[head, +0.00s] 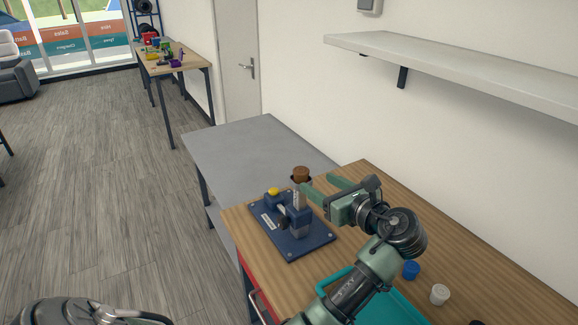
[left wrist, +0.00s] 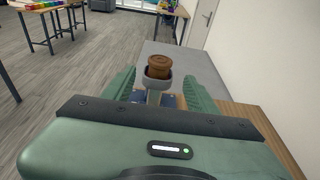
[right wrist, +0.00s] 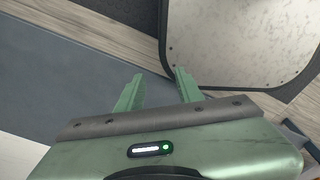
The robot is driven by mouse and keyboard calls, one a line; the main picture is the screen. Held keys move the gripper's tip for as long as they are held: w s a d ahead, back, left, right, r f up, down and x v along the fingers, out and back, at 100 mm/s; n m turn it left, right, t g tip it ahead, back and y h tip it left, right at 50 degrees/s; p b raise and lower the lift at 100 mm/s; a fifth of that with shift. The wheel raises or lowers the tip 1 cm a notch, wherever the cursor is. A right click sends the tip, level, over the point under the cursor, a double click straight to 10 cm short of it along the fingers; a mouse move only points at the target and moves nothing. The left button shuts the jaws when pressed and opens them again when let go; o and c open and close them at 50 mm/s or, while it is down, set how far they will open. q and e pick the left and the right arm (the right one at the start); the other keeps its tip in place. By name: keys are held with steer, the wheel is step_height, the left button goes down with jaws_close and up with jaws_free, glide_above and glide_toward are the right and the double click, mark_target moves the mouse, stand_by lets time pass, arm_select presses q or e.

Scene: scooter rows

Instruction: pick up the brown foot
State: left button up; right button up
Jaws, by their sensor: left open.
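The brown foot (head: 301,173) is a short round piece sitting upright in a grey cup at the top of a post on the blue fixture (head: 297,246). In the left wrist view the brown foot (left wrist: 159,66) shows ahead, in line with the gap between my fingers. My left gripper (head: 318,184) is open, its fingertips close to the foot on its right side in the head view. I cannot tell whether they touch it. My right gripper (right wrist: 156,83) is open and empty in the right wrist view, away from the fixture.
The fixture stands on a wooden worktop (head: 365,180) beside a grey table (head: 250,145). A yellow knob (head: 273,191) is on the fixture. A teal tray (head: 395,300), a blue cap (head: 411,270) and a white cap (head: 439,294) are nearer. A wall shelf (head: 470,70) hangs above right.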

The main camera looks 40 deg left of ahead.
mark_target(305, 174)
arm_select(q)
steer(key=shift+w+a, duration=0.3)
steer(key=shift+a, duration=0.4)
steer(key=shift+w+a+p, duration=0.25)
steer(key=shift+a+p, duration=0.4)
steer(key=shift+a, duration=0.05)
steer(key=p+x, duration=0.1)
steer(key=x, duration=0.3)
steer(key=shift+a+f, duration=0.1)
steer(key=shift+a, duration=0.15)
steer(key=shift+d, duration=0.1)
steer(key=c, duration=1)
jaws_close()
arm_select(e)
steer(key=shift+s+d+r, duration=0.1)
steer(key=shift+d+r, duration=0.15)
steer(key=shift+r, duration=0.4)
steer(key=shift+s+d+r, duration=0.1)
steer(key=shift+d+r, duration=0.15)
steer(key=shift+r, duration=0.35)
